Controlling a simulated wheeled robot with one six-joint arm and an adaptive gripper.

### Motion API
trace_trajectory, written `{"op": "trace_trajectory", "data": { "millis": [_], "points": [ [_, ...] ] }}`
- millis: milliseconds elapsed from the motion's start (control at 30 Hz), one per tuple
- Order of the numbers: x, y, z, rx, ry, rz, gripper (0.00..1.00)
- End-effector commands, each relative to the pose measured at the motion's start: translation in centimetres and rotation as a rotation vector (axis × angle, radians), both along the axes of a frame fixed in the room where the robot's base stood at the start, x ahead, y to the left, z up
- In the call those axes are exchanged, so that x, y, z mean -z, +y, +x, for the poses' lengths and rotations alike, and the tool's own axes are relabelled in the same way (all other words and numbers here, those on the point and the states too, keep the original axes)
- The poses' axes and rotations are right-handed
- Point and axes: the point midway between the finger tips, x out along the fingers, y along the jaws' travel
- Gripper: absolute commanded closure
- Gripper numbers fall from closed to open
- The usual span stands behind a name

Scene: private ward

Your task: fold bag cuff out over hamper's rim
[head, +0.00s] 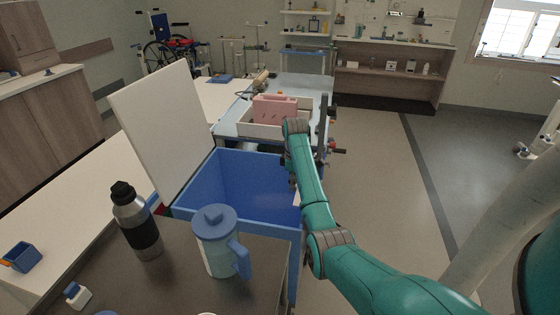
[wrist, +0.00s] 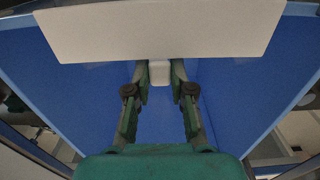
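The blue hamper (head: 232,185) stands open in the middle of the head view, with a tall white panel (head: 165,120) upright at its left side. My arm reaches over the hamper's right side, and my gripper is mostly hidden there. In the wrist view, a flat off-white flap (wrist: 160,30), which looks like the bag cuff, lies across the top between blue walls. A small white tab (wrist: 160,72) sticks out from its lower edge. My gripper (wrist: 160,74) has a finger against each side of this tab. In the head view only a small pale patch shows beside my arm.
A dark bottle (head: 137,222) and a blue-lidded jug (head: 217,243) stand on the brown tabletop (head: 190,285) in front of the hamper. A pink case (head: 273,109) sits on the cart behind it. Open floor (head: 385,170) lies to the right.

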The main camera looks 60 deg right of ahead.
Motion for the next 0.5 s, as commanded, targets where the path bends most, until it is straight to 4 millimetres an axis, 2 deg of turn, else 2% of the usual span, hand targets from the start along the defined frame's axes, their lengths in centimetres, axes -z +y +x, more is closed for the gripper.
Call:
{"op": "trace_trajectory", "data": {
  "millis": [367, 500],
  "points": [
    [0.03, 0.01, -0.03, 0.000, -0.001, 0.002, 1.00],
    [-0.38, -0.17, -0.34, 0.003, -0.066, 0.027, 1.00]
  ]
}}
